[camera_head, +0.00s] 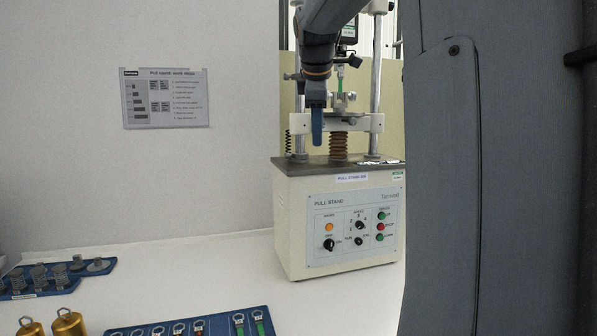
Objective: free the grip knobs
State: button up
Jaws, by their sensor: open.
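The pull stand (340,222) is a cream machine with two steel columns and a crosshead (362,122). A small metal grip (342,100) sits above the crosshead, with a green strip (340,78) rising from it. A dark knob-like part (356,62) shows at the upper right of the strip. I cannot tell for certain which parts are the grip knobs; my arm hides part of this area. My gripper (317,126) points down in front of the left column and crosshead. Its blue finger shows nearly edge-on. It is open, and nothing shows held in it.
The stand's front panel has several switches and buttons (380,226). A blue tray (160,325) with ring-ended pieces lies in front. Brass weights (68,323) and a blue rack (40,292) of metal parts are at left. The white bench between (190,275) is clear.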

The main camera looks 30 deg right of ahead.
jog(key=s+a+f+m+g+y, duration=0.1)
jog(key=a+f+m, duration=0.1)
jog(key=a+f, duration=0.5)
notch_tip(320, 180, down, 4)
jog(key=shift+s+r+p, duration=0.15)
jog(key=shift+p, duration=0.3)
